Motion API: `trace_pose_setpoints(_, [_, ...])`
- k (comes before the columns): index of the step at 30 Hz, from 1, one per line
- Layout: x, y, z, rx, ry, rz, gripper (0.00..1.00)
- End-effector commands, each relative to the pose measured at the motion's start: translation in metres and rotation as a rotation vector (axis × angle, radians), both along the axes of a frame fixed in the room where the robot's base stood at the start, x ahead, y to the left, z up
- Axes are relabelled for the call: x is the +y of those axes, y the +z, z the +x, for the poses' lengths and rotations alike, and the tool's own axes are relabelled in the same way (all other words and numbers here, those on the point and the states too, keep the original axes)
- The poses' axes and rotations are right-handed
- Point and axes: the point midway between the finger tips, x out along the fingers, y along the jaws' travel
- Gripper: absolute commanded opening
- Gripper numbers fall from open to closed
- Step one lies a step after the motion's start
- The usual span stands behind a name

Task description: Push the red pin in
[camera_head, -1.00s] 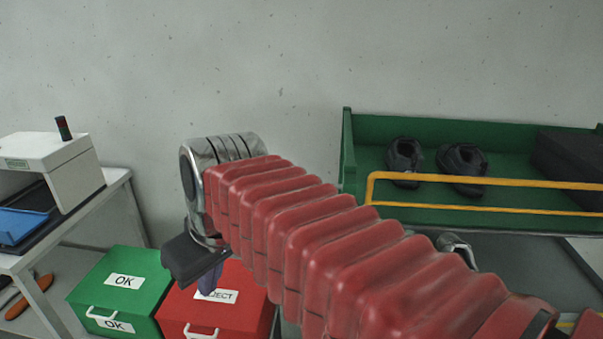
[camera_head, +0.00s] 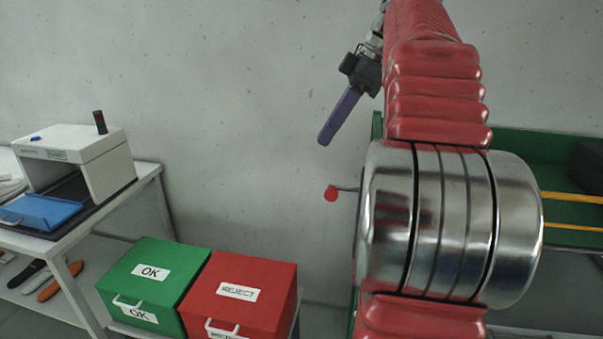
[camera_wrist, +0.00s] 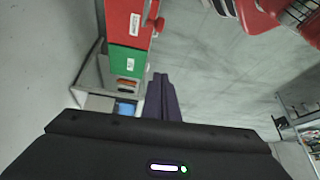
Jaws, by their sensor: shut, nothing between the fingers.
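The red pin (camera_head: 331,193) shows as a small red knob on a thin rod, sticking out to the left beside the end of the green rack (camera_head: 376,124). My arm hides the rod's far end and much of the rack. My gripper (camera_head: 325,139) has its purple fingers shut and empty. They point down and left, above the pin in the picture and apart from it. The shut fingers also show in the wrist view (camera_wrist: 160,78). I cannot tell the depth between fingertips and pin.
The green OK box (camera_head: 150,285) and red REJECT box (camera_head: 240,295) stand at lower left. A table (camera_head: 150,172) with a white machine (camera_head: 75,140) and blue tray (camera_head: 40,211) is at far left. Bare wall lies behind the gripper.

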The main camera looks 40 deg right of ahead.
Motion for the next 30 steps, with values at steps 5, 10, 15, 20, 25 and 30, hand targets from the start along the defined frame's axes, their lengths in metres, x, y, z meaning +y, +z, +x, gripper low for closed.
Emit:
trace_pose_setpoints(5, [-0.023, 0.008, -0.011, -0.037, 0.061, 0.0, 0.0])
trace_pose_setpoints(10, [-0.024, 0.008, -0.011, -0.041, 0.073, 0.0, 0.0])
trace_pose_setpoints(15, [-0.024, 0.008, -0.011, -0.041, 0.072, 0.0, 0.0])
trace_pose_setpoints(20, [-0.022, 0.006, -0.01, -0.041, 0.071, 0.0, 0.0])
trace_pose_setpoints(25, [-0.017, -0.003, -0.006, -0.04, 0.073, 0.001, 0.0])
trace_pose_setpoints(30, [-0.011, -0.018, -0.001, -0.039, 0.073, 0.002, 0.0])
